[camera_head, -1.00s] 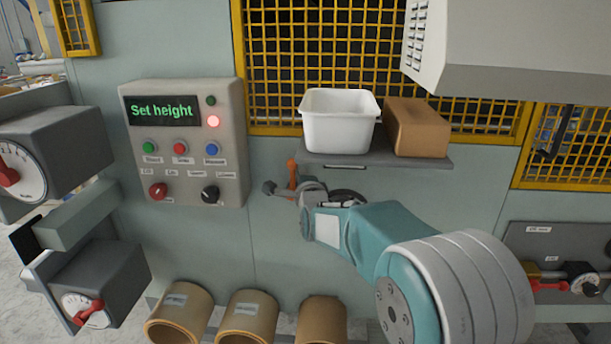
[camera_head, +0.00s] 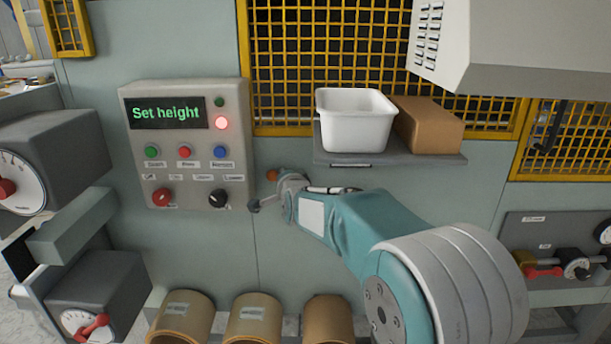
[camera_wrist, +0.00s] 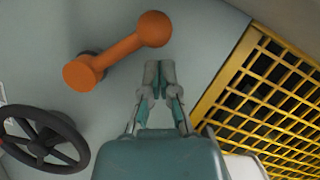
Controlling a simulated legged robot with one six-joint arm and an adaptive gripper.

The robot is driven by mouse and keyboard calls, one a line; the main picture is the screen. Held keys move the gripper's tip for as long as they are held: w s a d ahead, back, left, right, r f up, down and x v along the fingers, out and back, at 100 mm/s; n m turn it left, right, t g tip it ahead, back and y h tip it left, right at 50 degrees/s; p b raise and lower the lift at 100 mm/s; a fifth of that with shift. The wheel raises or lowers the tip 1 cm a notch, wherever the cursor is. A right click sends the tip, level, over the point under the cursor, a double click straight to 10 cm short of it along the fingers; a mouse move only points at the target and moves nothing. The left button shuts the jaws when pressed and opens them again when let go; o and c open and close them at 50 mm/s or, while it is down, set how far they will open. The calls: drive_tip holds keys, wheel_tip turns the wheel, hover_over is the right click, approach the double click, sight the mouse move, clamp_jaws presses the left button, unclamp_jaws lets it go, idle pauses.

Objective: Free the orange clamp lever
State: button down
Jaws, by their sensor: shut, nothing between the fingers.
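The orange clamp lever (camera_wrist: 119,51) shows in the wrist view as a short bar with a round knob at its upper right end, mounted on the grey-green panel. In the head view only its orange knob (camera_head: 271,175) shows, just right of the control box; my gripper hides the rest. My gripper (camera_wrist: 159,70) is shut and empty, its fingertips close below the knob in the wrist view. Whether they touch the lever cannot be told.
A black handwheel (camera_wrist: 42,140) is left of my gripper in the wrist view. A shelf (camera_head: 400,158) with a white bin (camera_head: 355,124) and brown box (camera_head: 430,125) juts out above my arm. The control box (camera_head: 187,145) stands left. Brown tubes (camera_head: 253,318) lie below.

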drive_tip(key=shift+f, duration=0.1)
drive_tip(key=shift+a+f, duration=0.2)
drive_tip(key=shift+a, duration=0.5)
drive_tip(key=shift+d, duration=0.15)
drive_tip(key=s+d+r, duration=0.2)
drive_tip(key=s, duration=0.3)
drive_tip(key=s+d+r, duration=0.2)
drive_tip(key=s+d, duration=0.1)
drive_tip(key=s, duration=0.3)
drive_tip(key=shift+s+d, duration=0.25)
drive_tip(key=shift+d, duration=0.05)
